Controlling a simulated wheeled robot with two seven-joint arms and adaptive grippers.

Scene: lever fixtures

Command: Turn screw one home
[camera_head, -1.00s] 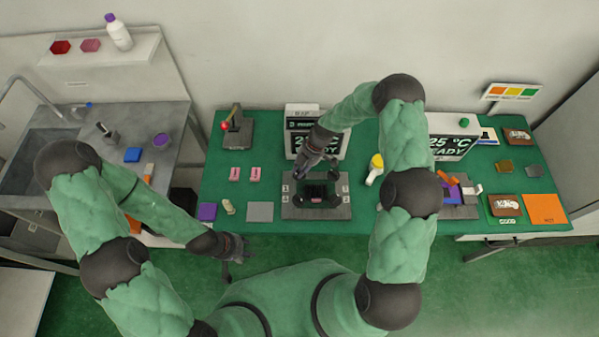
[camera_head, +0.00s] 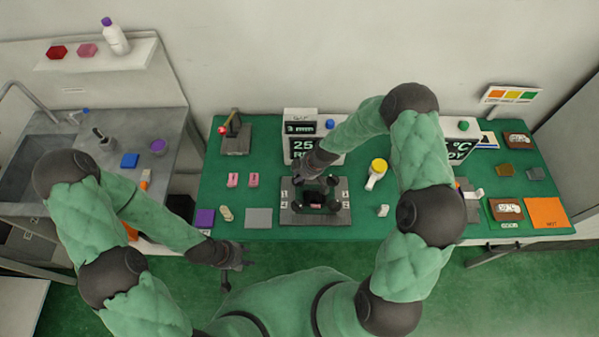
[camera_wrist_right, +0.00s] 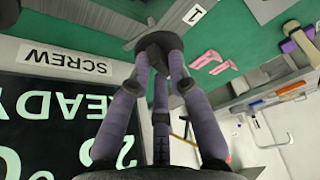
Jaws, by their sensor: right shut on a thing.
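The screw fixture (camera_head: 343,216) is a grey plate with dark round knobs and small number labels, at the front middle of the green table. A small pink piece (camera_head: 317,204) lies between its knobs. My right gripper (camera_head: 306,179) is at the fixture's back left knob. In the right wrist view its purple fingers are shut on a dark round knob (camera_wrist_right: 155,42), beside a white label reading 1 (camera_wrist_right: 194,14). The gripper partly hides this knob in the head view. My left gripper (camera_head: 232,257) hangs in front of the table's front edge, away from the fixture; its fingers are unclear.
A display box (camera_head: 301,122) stands behind the fixture; its screen also shows in the right wrist view (camera_wrist_right: 50,110) near the fingers. A yellow-topped tool (camera_head: 377,168) lies to the right. Pink pieces (camera_head: 233,180) and a grey pad (camera_head: 259,218) lie left of the fixture.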

